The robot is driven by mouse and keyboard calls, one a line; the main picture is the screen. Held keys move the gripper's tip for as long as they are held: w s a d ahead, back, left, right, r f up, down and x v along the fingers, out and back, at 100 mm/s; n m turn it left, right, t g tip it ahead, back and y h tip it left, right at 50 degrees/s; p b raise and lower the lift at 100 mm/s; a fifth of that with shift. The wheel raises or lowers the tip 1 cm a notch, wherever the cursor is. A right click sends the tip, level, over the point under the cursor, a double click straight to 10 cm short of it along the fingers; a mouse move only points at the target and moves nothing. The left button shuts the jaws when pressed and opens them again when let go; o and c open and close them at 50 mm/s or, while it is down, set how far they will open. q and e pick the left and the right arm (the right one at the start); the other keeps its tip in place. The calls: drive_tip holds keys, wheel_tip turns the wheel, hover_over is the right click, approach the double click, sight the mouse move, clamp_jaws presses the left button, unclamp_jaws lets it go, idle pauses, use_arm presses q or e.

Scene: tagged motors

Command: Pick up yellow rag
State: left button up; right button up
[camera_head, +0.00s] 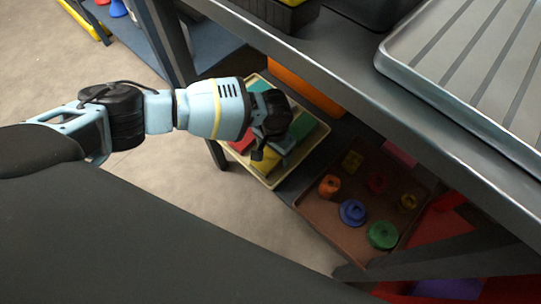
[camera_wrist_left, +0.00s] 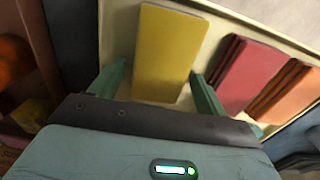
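The yellow rag (camera_wrist_left: 168,50) is a flat folded block in a cream tray (camera_wrist_left: 260,20). In the head view, part of the yellow rag (camera_head: 264,160) shows beside my left gripper (camera_head: 283,150), which reaches over the tray (camera_head: 252,174) and hides some of its contents. In the left wrist view, the green fingers of my left gripper (camera_wrist_left: 160,72) are apart, one on each side of the yellow rag. The rag lies between them with gaps visible. Its near end is hidden behind the gripper body. My right gripper is not in view.
In the tray, a red rag (camera_wrist_left: 250,72) and an orange rag (camera_wrist_left: 285,95) lie right of the yellow one in the wrist view. A brown tray (camera_head: 318,218) with several coloured parts stands beside it. A metal table edge (camera_head: 400,110) overhangs the shelf.

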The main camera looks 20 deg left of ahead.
sight(272, 156)
use_arm(q)
drive_tip(key=c, duration=0.7)
drive_tip(key=shift+c, duration=1)
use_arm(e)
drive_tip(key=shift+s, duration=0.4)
use_arm(q)
drive_tip(key=shift+r, duration=0.1)
